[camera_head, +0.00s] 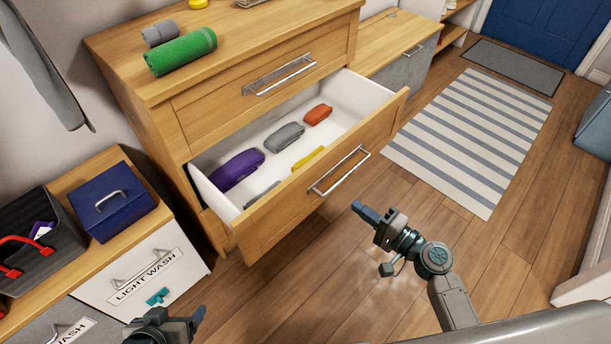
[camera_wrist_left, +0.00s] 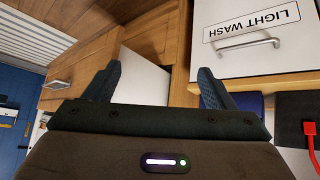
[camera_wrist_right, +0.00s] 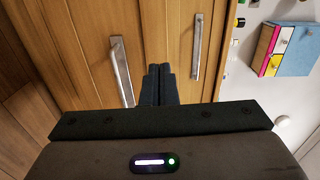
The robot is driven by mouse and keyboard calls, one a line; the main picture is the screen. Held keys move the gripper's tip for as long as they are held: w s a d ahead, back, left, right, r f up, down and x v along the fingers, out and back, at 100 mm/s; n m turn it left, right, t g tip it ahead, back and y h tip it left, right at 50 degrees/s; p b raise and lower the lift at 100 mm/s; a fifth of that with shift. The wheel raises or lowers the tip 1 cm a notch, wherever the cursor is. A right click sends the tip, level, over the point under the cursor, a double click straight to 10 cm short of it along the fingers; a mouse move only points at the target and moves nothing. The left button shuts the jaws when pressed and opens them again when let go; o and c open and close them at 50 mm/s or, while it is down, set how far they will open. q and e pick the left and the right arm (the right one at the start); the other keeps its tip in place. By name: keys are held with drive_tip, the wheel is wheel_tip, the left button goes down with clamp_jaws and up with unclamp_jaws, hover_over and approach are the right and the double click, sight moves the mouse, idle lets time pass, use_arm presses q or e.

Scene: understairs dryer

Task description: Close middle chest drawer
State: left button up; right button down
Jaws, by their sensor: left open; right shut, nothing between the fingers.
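The middle chest drawer (camera_head: 290,204) is pulled well out of the wooden chest (camera_head: 160,120). Inside lie a purple roll (camera_head: 237,169), grey items, an orange item (camera_head: 318,114) and a yellow item (camera_head: 308,158). Its front carries a silver bar handle (camera_head: 339,170). My right gripper (camera_head: 366,212) is shut and empty, in front of the drawer front and below-right of the handle, apart from it in the head view. The right wrist view shows its shut fingertips (camera_wrist_right: 158,84) between two bar handles. My left gripper (camera_wrist_left: 160,85) is open and empty, low by the light wash bin.
The drawer above (camera_head: 262,95) is shut. The light wash bin front (camera_head: 150,268), a blue box (camera_head: 112,201) and a dark basket (camera_head: 36,250) are at left. A green roll (camera_head: 181,53) lies on the chest top. A striped rug (camera_head: 467,137) and clear floor lie at right.

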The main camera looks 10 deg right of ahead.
sight(310, 169)
use_arm(q)
drive_tip(key=shift+s+a+r+g+y+p, duration=0.6)
drive_tip(key=shift+s+a+r+g+p, duration=0.35)
drive_tip(key=shift+g+p, duration=0.3)
use_arm(e)
drive_tip(key=shift+m, duration=0.3)
drive_tip(key=x, duration=1.4)
drive_tip(key=shift+w+d+r, duration=0.1)
drive_tip(key=shift+w+r, duration=0.1)
drive_tip(key=shift+w, duration=0.15)
